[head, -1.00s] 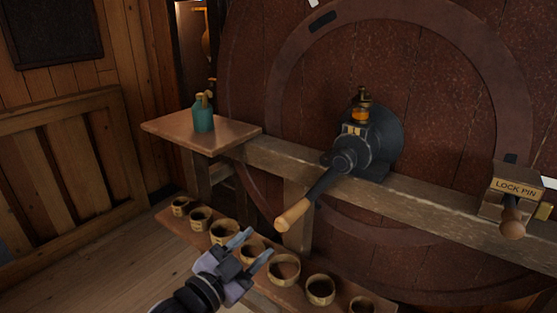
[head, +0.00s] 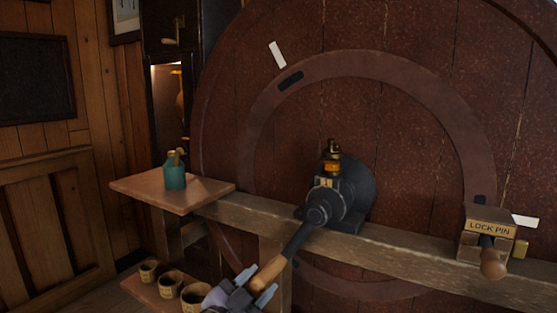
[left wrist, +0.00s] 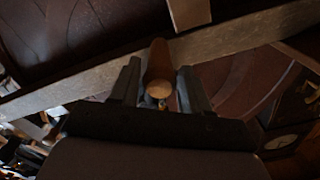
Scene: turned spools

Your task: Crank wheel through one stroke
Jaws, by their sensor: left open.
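The large dark red wheel (head: 400,150) fills the back of the head view. Its crank has a black hub (head: 345,195) and an arm slanting down to the left, ending in a wooden handle (head: 267,274). My left gripper (head: 262,282) is open at the handle, with one finger on either side. In the left wrist view the handle's round end (left wrist: 160,90) sits between the two open fingers (left wrist: 162,88); I cannot tell whether they touch it. A box marked LOCK PIN (head: 488,228) with a wooden knob is at the right. My right gripper is not seen.
A wooden beam (head: 410,255) runs across in front of the wheel. A small shelf (head: 205,195) at the left carries a teal bottle (head: 175,176). Several round cups (head: 170,284) stand on a low shelf beneath.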

